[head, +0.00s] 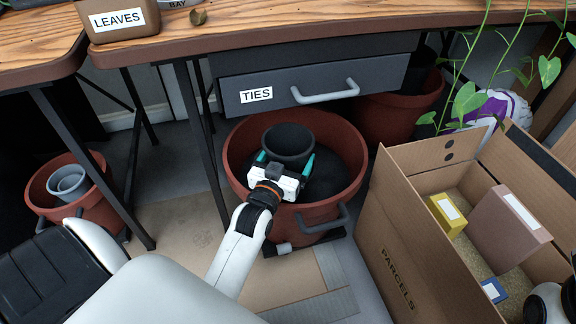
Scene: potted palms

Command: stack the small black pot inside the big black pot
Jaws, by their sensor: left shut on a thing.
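The small black pot (289,139) is upright between the fingers of my left gripper (284,163), which is shut on it. The pot is over or inside a wide terracotta-red tub (236,154) under the drawer. The tub's inside is dark (345,175); I cannot tell whether that is soil or the big black pot. The gripper and small pot hide part of it, and I cannot tell whether the small pot touches it. My right gripper is not in view; only a bit of my right arm shows at the lower right.
A grey drawer (375,79) labelled TIES overhangs the tub's back. A parcels carton (395,230) holding boxes stands close on the right. A red pot (98,206) with grey pots inside is at left. Another red tub (390,118) is behind. Table legs (200,130) stand left of the tub.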

